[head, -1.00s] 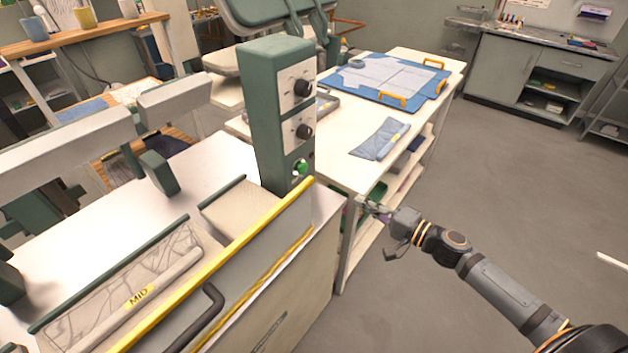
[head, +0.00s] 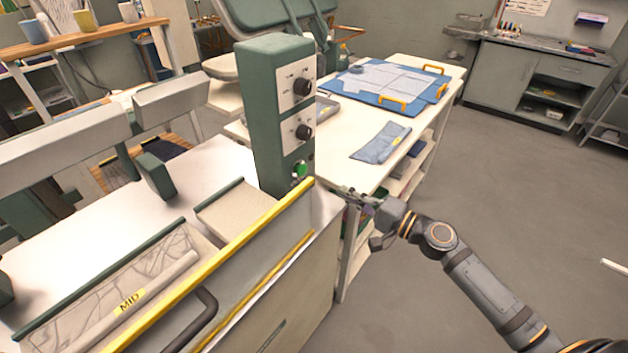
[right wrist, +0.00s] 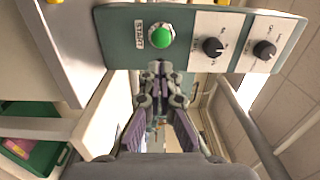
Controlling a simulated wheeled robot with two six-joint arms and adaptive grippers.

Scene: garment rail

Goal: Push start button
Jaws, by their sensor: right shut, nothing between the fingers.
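The green start button (head: 300,169) sits low on the front of a green control column (head: 268,110), below two black knobs. In the right wrist view the round green button (right wrist: 161,36) shows beside a small label plate. My right gripper (head: 350,193) is shut and empty, to the right of the button and a little lower in the head view. In the right wrist view its closed fingertips (right wrist: 158,68) lie just below the button in the picture; I see no contact. My left gripper is not in view.
A machine with a yellow-edged front (head: 215,262) and a roll labelled MID stands left of the column. A white table (head: 350,117) behind holds a blue board (head: 360,80) and a folded blue cloth (head: 380,143). Open floor lies to the right.

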